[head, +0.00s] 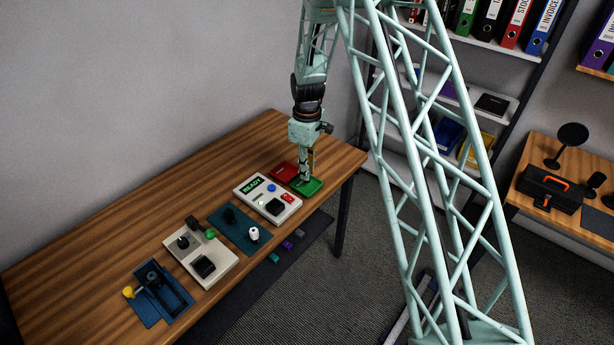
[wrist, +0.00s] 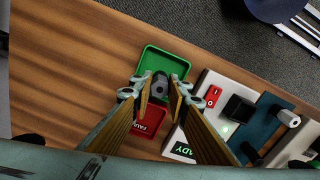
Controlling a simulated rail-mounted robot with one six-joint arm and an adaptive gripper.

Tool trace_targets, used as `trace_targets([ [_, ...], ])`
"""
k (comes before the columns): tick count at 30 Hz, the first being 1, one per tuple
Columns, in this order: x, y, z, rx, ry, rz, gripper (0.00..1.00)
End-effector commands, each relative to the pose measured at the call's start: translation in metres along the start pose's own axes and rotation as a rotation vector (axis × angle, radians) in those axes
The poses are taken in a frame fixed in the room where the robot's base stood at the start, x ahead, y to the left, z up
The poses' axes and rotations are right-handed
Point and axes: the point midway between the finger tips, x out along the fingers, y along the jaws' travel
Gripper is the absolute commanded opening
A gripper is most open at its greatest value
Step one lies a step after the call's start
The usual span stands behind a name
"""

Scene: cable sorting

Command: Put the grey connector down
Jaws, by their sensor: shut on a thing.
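The grey connector (wrist: 160,84) is a small dark grey piece between my fingertips in the wrist view. My gripper (head: 305,180) points down at the green tray and is shut on the connector. The green tray (wrist: 183,57) lies under the connector in the wrist view and at the table's right end in the head view (head: 314,189). Whether the connector touches the tray floor is unclear. In the head view my gripper largely hides it.
A red tray (head: 283,171) adjoins the green one. A white READY panel (head: 252,201) stands beside them. A teal plate (head: 226,228) and other fixtures continue along the wooden table (head: 120,225). Several small connectors lie on a dark lower strip (head: 264,272). The table behind is clear.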

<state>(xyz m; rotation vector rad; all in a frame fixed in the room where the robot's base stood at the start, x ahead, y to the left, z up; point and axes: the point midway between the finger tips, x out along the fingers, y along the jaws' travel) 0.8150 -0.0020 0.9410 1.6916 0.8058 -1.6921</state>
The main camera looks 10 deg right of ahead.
Motion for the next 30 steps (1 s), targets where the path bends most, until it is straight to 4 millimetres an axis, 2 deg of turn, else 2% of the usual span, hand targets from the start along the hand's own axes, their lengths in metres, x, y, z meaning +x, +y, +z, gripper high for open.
trace_targets([
  [9,0.026,-0.001,0.000,0.000,-0.001,-0.001,0.05],
  [25,0.031,-0.001,0.000,0.000,0.000,0.000,0.05],
  [26,0.031,-0.001,0.000,0.000,0.000,0.000,0.16],
  [30,0.031,-0.001,0.000,0.000,0.000,0.000,0.29],
])
